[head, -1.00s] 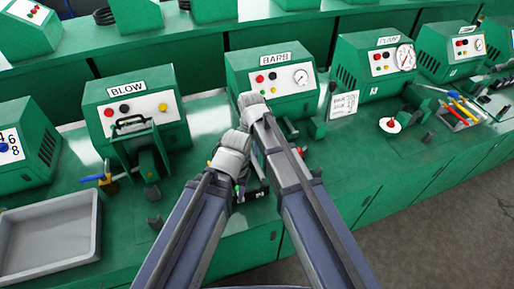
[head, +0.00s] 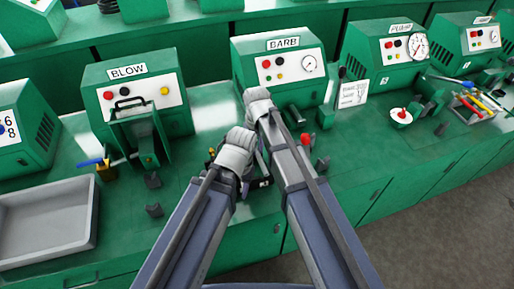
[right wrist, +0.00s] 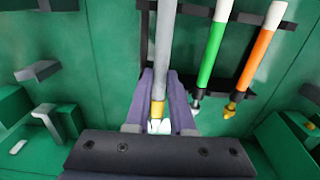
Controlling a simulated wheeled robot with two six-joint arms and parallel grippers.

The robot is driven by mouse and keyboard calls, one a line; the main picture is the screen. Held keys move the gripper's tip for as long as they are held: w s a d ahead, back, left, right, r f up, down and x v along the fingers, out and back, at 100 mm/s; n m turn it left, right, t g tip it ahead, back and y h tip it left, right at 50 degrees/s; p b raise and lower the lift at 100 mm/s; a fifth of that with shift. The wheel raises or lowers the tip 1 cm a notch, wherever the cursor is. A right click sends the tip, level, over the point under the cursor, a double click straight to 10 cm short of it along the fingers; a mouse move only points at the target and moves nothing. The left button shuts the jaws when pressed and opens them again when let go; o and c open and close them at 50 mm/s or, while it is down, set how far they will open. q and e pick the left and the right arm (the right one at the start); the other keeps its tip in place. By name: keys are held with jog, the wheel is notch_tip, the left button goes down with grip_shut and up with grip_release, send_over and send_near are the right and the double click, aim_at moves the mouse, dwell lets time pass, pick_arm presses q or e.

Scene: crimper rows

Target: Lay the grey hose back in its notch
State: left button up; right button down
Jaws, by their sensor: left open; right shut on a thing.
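The grey hose (right wrist: 165,45) runs from the top of the right wrist view down between the fingers of my right gripper (right wrist: 163,88), which is shut on it near its brass end fitting (right wrist: 157,108). The hose crosses the left part of a black rack (right wrist: 258,20); I cannot tell whether it sits in a notch. A green hose (right wrist: 208,55) and an orange hose (right wrist: 255,58) lie side by side across the rack to its right. In the head view my right gripper (head: 258,97) is in front of the BARB machine, and my open left gripper (head: 238,148) is just below it, fingertips hidden.
The BARB machine (head: 281,68) stands behind my grippers, the BLOW machine (head: 128,95) to the left. A grey tray (head: 45,222) is at the lower left. Dark brackets (head: 153,180) rise from the green bench.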

pick_arm(q)
jog(key=shift+f+b, duration=1.75)
jog(key=shift+f, duration=0.45)
pick_arm(e)
jog(key=shift+f, duration=2.15)
jog(key=c, duration=0.7)
grip_release()
pick_arm(q)
jog(key=shift+r, duration=0.1)
pick_arm(e)
jog(key=shift+r, duration=0.1)
notch_tip(320, 180, up, 8)
jog(key=p, duration=0.8)
pick_arm(q)
notch_tip(320, 180, up, 8)
